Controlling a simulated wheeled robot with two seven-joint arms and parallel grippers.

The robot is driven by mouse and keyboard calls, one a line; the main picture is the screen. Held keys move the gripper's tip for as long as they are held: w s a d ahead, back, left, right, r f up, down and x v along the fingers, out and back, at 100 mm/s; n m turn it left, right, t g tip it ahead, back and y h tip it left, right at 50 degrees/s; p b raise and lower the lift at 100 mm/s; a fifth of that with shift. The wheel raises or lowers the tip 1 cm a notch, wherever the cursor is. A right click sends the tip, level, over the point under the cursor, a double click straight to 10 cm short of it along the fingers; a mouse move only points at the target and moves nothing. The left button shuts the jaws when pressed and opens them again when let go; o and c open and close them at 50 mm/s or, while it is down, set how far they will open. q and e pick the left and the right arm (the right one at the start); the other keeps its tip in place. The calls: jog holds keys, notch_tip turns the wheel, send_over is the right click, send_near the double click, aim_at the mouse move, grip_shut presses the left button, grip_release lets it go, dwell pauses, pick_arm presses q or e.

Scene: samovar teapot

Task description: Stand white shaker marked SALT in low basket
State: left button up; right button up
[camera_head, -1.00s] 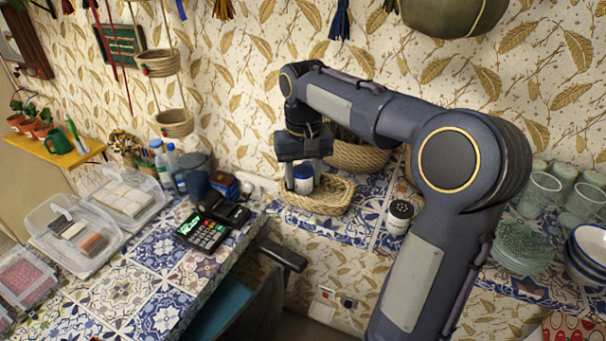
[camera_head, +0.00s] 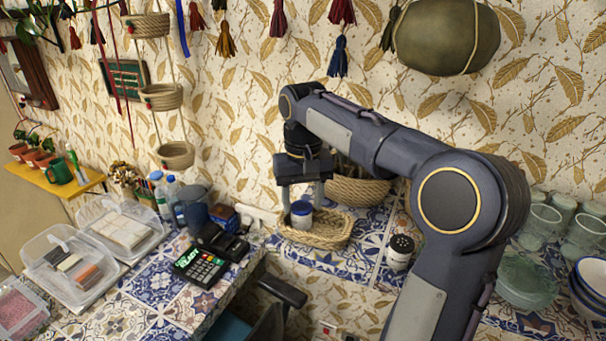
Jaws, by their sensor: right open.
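A white shaker with a blue lid (camera_head: 301,215) stands upright in the left part of the low woven basket (camera_head: 335,239). Any lettering on it is too small to read. My right gripper (camera_head: 302,199) is open just above it, fingers pointing down, one at each side of the lid. I cannot tell whether a finger touches it. A second white shaker with a dark, dotted lid (camera_head: 400,250) stands on the tiled shelf to the right of the basket. My left gripper is not in view.
A deeper woven basket (camera_head: 357,191) stands behind the low one, close to my right arm. Green glasses (camera_head: 541,224) and stacked green bowls (camera_head: 525,283) are at the right. A card terminal (camera_head: 201,265) and clear boxes (camera_head: 69,267) are on the left counter.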

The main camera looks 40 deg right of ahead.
aim_at(303, 207)
notch_tip(303, 207, up, 9)
jog(key=shift+p, duration=0.35)
jog(key=s+a+f+n+t+y, duration=0.3)
jog(key=s+a+f+t, duration=0.2)
jog(key=s+a+f, duration=1)
jog(key=s+f, duration=0.3)
jog(key=s, duration=0.1)
jog(key=shift+a+t+y, duration=0.2)
jog(key=shift+t+y, duration=0.1)
jog(key=shift+s, duration=0.1)
